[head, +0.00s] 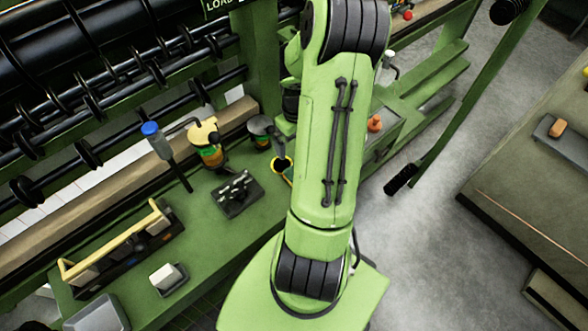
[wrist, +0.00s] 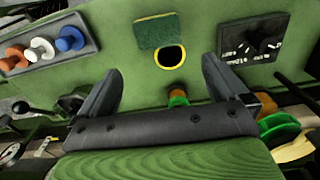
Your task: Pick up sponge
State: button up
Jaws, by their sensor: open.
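The sponge (wrist: 157,33) shows in the wrist view as a flat dark green pad with a thin yellow edge. It lies on the green bench top, beyond my gripper's fingertips. My gripper (wrist: 162,66) is open and empty, its two dark fingers spread wide on either side of a yellow-rimmed black ring (wrist: 170,57). The sponge is just beyond this ring, apart from both fingers. In the head view my arm covers the middle of the bench, and I cannot make out the sponge there.
A grey tray with orange, white and blue knobbed pieces (wrist: 69,40) is at the wrist view's upper left. A dark board with small parts (wrist: 256,40) is at upper right. In the head view, a blue-topped tool (head: 158,140) and a yellow-topped container (head: 206,145) stand left of my arm.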

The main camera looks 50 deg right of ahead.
jog(key=f+b, duration=0.1)
jog(key=f, duration=0.5)
jog(key=f+b, duration=0.1)
jog(key=f, duration=0.6)
jog(key=shift+s+d+f, duration=0.1)
jog(key=shift+d+f, duration=0.05)
jog(key=shift+d, duration=0.05)
jog(key=c, duration=0.7)
